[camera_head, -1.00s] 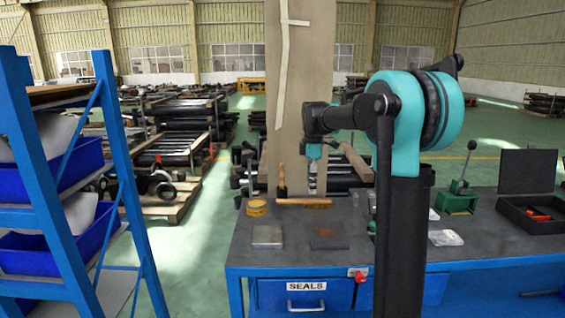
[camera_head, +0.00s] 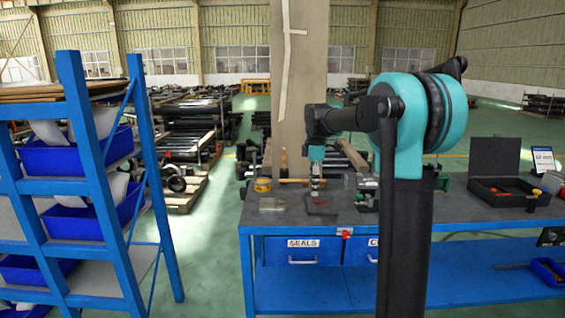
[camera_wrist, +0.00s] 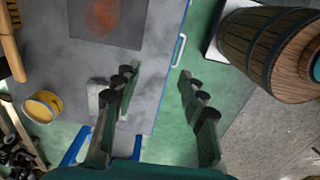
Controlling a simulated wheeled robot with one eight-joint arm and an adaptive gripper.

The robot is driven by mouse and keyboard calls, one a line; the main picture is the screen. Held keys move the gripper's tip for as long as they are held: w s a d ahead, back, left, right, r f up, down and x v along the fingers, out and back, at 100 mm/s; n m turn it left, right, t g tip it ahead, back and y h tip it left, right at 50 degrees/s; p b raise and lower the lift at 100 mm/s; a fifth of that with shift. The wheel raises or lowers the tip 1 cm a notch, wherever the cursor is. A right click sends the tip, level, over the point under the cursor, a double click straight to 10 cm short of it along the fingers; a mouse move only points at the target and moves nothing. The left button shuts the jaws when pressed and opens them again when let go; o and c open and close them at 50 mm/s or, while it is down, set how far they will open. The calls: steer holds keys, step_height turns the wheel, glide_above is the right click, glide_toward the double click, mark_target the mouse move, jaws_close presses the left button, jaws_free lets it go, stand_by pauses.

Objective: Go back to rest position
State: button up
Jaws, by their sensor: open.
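My gripper (camera_head: 316,190) is at the end of my folded arm, in front of the workbench (camera_head: 290,222) in the head view. In the wrist view my gripper (camera_wrist: 157,105) shows two dark fingers spread apart with nothing between them. They hang over the bench edge and the green floor. In the head view the fingers are small and partly blend with the bench behind.
The bench holds a yellow tin (camera_head: 262,185), a rust-stained plate (camera_head: 322,206) and an open black case (camera_head: 497,183). A blue shelf (camera_head: 80,130) with blue bins stands left. A barrel-like wooden object (camera_wrist: 258,45) shows in the wrist view. Green floor lies between shelf and bench.

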steer(key=s+d+f+m+t, duration=0.1)
steer(key=s+d+f+m, duration=0.1)
steer(key=s+f+m, duration=0.4)
steer(key=s+d+f+m+t, duration=0.1)
steer(key=s+d+f+m, duration=0.2)
steer(key=s, duration=1.1)
steer(key=s+d+f+m+t, duration=0.2)
steer(key=s+d+f+m, duration=0.1)
steer(key=s+f+m, duration=0.6)
step_height(320, 180, down, 3)
steer(key=shift+s+r, duration=0.1)
steer(key=shift+s, duration=0.95)
